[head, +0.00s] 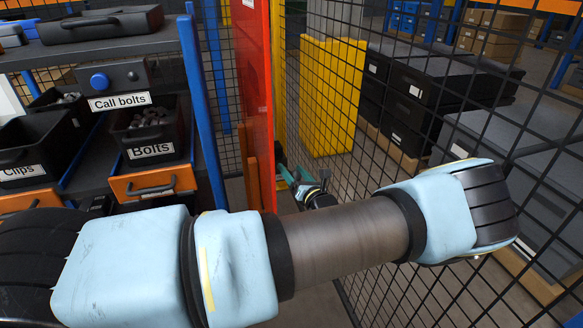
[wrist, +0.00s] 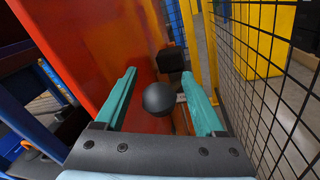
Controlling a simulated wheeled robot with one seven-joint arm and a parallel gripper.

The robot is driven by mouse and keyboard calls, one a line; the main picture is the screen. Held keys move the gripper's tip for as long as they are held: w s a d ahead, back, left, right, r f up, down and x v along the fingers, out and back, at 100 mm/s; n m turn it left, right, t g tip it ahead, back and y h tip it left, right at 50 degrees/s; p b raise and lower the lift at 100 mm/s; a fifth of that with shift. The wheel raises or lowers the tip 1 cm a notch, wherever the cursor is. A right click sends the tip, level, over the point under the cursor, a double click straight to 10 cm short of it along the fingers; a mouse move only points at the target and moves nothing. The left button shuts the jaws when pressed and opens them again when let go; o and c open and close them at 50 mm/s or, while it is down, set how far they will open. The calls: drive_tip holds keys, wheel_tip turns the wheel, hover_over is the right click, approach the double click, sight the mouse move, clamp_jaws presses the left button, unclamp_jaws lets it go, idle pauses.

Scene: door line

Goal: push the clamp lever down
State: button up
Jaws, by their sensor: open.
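The clamp lever's round black knob (wrist: 160,98) shows in the wrist view between the two teal fingers of my gripper (wrist: 159,75). The gripper is open, with a gap on each side of the knob. I cannot tell how far the knob is from the fingers in depth, and the lever's arm is mostly hidden behind it. A black block (wrist: 172,60) sits beyond the knob beside the red door panel. In the head view my gripper (head: 297,176) is small and partly hidden beyond my arm, near the red panel's edge; the knob cannot be made out there.
The red door panel (wrist: 95,45) stands close on the gripper's left. Black wire mesh (wrist: 265,75) runs close on its right. A yellow post (wrist: 190,40) stands ahead. In the head view, a shelf with a bolts bin (head: 150,130) and a blue call button (head: 99,81) is at left.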

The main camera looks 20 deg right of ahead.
drive_tip(key=shift+w, duration=0.4)
drive_tip(key=shift+c, duration=0.2)
clamp_jaws()
idle(1.0)
